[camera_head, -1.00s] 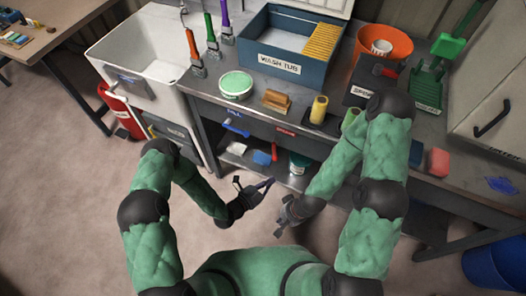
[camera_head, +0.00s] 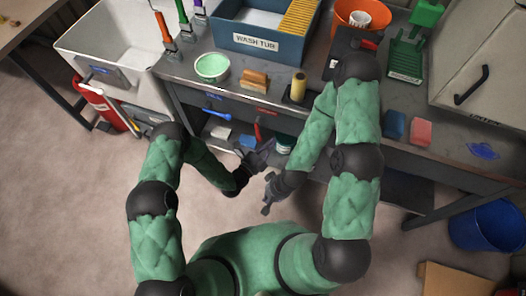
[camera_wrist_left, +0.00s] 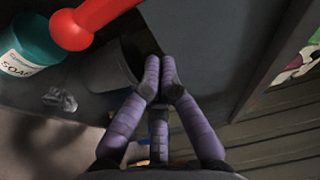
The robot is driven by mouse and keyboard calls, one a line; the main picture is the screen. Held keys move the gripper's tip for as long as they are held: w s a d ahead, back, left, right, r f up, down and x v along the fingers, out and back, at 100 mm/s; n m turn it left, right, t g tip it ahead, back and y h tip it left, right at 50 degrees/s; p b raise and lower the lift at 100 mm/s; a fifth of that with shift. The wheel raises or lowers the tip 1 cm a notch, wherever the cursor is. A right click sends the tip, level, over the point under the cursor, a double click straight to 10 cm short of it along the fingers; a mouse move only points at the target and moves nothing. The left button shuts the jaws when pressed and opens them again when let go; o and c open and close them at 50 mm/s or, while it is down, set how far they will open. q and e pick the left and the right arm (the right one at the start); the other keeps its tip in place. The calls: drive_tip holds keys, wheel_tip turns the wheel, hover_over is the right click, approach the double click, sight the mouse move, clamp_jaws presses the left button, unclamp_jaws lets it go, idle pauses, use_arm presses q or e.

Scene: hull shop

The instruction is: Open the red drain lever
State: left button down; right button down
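The red drain lever (camera_head: 258,132) hangs at the front of the workbench, below its top. In the left wrist view the red lever (camera_wrist_left: 90,22) is large at the upper left, with a rounded end. My left gripper (camera_head: 266,148) is close below and right of it in the head view. In the wrist view the purple fingertips (camera_wrist_left: 160,68) meet, with nothing between them, right of and below the lever's end and apart from it.
A blue handle (camera_head: 217,114) sits left of the lever on the bench front. A teal soap tub (camera_wrist_left: 28,50) and a dark bin (camera_wrist_left: 108,68) are near my left gripper on the lower shelf. A blue bucket (camera_head: 486,226) stands at the right.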

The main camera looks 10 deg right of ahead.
sight(258, 139)
use_arm(q)
drive_tip(key=shift+w+a+f+b, duration=0.15)
drive_tip(key=shift+w+a+b, duration=0.35)
drive_tip(key=shift+w+a, duration=0.85)
drive_tip(key=shift+w+a+f+m+b, duration=0.15)
drive_tip(key=shift+w+a+m+b, duration=0.2)
drive_tip(key=shift+w+a+m, duration=0.25)
drive_tip(key=shift+s, duration=0.1)
